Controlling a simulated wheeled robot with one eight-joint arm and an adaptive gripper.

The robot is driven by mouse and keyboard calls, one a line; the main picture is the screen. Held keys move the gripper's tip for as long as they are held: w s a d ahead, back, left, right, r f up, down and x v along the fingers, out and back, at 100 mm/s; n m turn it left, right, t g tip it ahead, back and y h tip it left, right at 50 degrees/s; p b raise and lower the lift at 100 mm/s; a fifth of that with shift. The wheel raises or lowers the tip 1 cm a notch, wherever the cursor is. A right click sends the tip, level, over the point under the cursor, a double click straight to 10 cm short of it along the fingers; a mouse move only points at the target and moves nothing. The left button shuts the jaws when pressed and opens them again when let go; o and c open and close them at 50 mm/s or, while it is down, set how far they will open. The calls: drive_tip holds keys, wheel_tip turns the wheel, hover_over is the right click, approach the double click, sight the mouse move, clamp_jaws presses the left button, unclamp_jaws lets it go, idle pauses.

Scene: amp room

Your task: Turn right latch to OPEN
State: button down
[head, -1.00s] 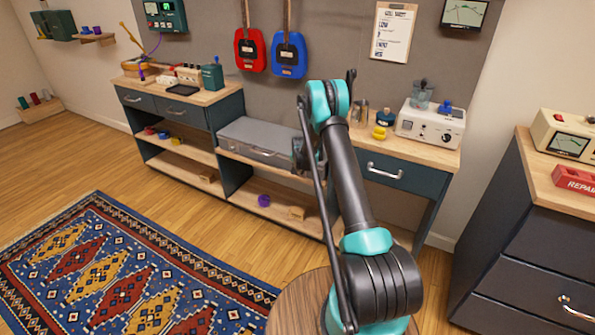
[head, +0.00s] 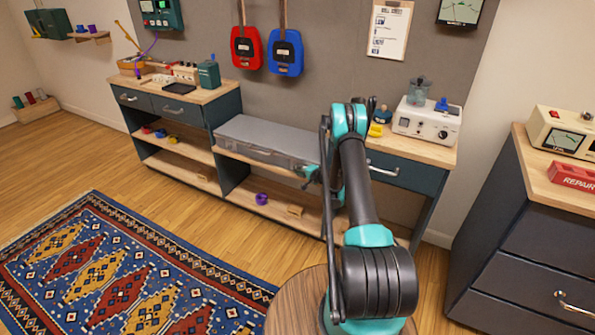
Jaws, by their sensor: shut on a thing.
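A grey flat case (head: 262,141) lies closed on the low middle section of the wall bench. Its right latch is hidden by my gripper and arm at the front right end. My gripper (head: 311,172) is at that front right end, small and partly covered by my arm. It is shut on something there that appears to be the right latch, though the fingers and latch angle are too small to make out.
Drawer units flank the case, the left one (head: 165,102) carrying small boxes. A white device (head: 426,121) stands on the right bench. A dark cabinet (head: 530,240) is at the right. A patterned rug (head: 120,270) and free floor lie front left.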

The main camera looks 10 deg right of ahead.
drive_tip(key=shift+f+t+y, duration=0.15)
drive_tip(key=shift+t+y, duration=0.25)
drive_tip(key=shift+y, duration=0.1)
drive_tip(key=shift+m, duration=0.3)
drive_tip(key=c, duration=1.3)
unclamp_jaws()
wheel_tip(320, 180, up, 10)
